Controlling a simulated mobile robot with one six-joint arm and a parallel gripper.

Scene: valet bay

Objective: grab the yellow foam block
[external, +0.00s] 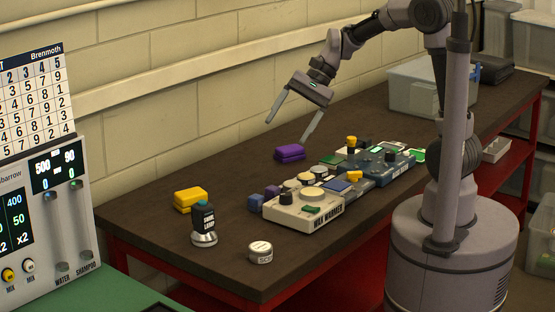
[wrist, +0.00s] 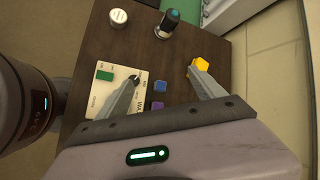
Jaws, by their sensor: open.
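The yellow foam block (external: 189,200) lies on the dark bench top near the wall, toward the left end. It also shows in the wrist view (wrist: 202,64), just beyond the tip of the right finger, which hides part of it. My gripper (external: 289,131) is open and empty, its fingers spread wide and pointing down. It is above the bench, higher than the block and to its right in the external view. In the wrist view my gripper (wrist: 162,77) has its left finger over the wax warmer's panel. No finger visibly holds the block.
A purple block (external: 289,153) lies by the wall. Bare bench surrounds the yellow block's right side.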

